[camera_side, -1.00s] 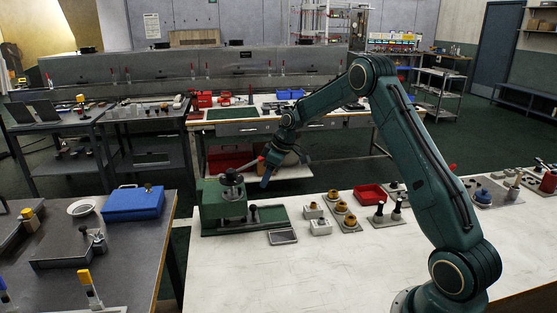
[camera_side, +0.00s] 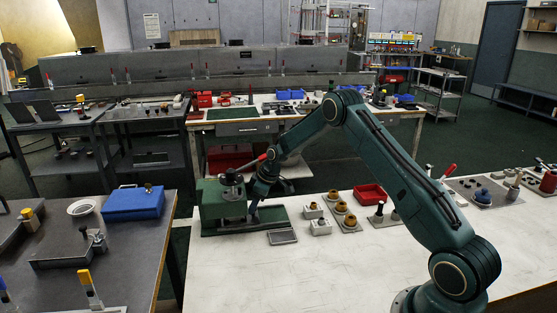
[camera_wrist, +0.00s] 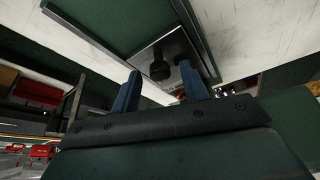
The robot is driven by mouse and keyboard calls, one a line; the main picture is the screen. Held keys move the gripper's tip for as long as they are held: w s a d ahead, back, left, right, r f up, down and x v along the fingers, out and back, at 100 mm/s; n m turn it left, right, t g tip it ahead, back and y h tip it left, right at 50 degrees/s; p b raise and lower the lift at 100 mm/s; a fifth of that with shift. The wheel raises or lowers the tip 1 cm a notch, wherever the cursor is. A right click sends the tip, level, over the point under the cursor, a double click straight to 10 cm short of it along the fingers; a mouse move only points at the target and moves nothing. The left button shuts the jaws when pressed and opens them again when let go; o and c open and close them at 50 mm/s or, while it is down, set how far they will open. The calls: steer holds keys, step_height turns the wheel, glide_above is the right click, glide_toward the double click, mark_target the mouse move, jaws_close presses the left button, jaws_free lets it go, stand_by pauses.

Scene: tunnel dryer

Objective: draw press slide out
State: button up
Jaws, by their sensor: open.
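The green press (camera_side: 218,207) stands on the left part of the white table, with a dark round top and a red-tipped lever. Its slide is a metal plate (camera_wrist: 172,48) on a green base, with a small dark upright knob (camera_wrist: 160,70). My gripper (camera_side: 253,211) is low beside the press, over the slide, and hides the knob in the side view. In the wrist view my open blue fingers (camera_wrist: 160,80) have the knob between or just beyond their tips. I cannot tell whether they touch it.
A small grey tray (camera_side: 282,237) lies just in front of the press. To the right are blocks with brass parts (camera_side: 341,207), a red bin (camera_side: 370,194) and dark-knobbed pieces (camera_side: 379,211). The front of the white table (camera_side: 300,280) is clear.

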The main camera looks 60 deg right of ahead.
jaws_close()
steer(key=s+d, duration=0.8)
stand_by(0.4)
steer(key=shift+s+d, duration=0.1)
steer(key=shift+c, duration=0.5)
jaws_free()
steer(key=shift+o, duration=0.5)
steer(key=v, duration=1.3)
steer(key=shift+s+r, duration=0.2)
steer(key=shift+r, duration=0.1)
